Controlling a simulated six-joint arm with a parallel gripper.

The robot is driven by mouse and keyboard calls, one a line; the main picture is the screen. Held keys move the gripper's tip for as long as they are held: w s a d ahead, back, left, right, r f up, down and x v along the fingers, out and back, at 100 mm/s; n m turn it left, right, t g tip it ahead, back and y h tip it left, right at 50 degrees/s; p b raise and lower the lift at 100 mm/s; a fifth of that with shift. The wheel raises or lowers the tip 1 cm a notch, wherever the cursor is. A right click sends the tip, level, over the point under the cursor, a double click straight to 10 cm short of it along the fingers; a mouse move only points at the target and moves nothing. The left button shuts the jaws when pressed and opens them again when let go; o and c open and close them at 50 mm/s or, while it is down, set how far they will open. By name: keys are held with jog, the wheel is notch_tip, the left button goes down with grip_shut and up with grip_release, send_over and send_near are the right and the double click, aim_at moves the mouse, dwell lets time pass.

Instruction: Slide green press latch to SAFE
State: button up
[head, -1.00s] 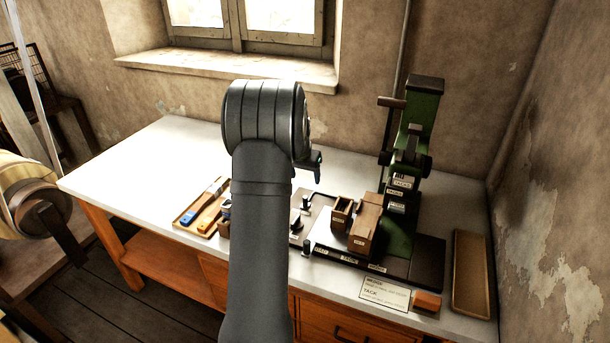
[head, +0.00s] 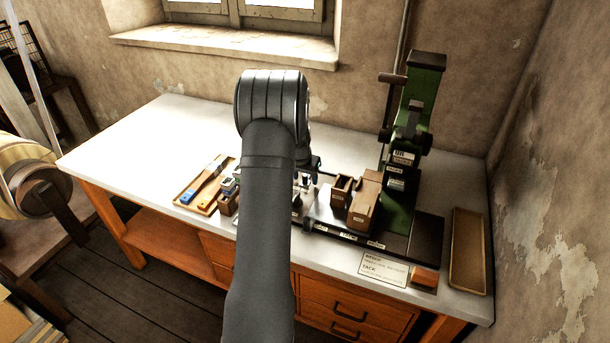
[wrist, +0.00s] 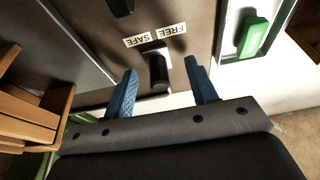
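The green press (head: 425,95) stands at the back right of the bench. In the wrist view, a black latch knob (wrist: 158,74) stands up by two white labels, SAFE (wrist: 137,40) and FREE (wrist: 171,31), which read upside down. The knob looks near the middle of the pair; I cannot tell its exact setting. My gripper (wrist: 161,66) is open, its two blue fingers apart on either side of the knob. I see no clear contact. In the head view, my arm hides most of the gripper and the latch.
A green block (wrist: 253,37) lies in a light recess right of the fingers in the wrist view. Wooden boxes (head: 364,201) stand beside the press. A tray (head: 186,199) with blue and orange items lies left, and an empty wooden tray (head: 469,250) right. The bench's back left is clear.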

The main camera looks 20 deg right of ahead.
jog(key=c, duration=0.8)
jog(key=shift+s+d, duration=0.35)
jog(key=shift+d, duration=0.05)
jog(key=o, duration=1.3)
jog(key=shift+c, duration=0.2)
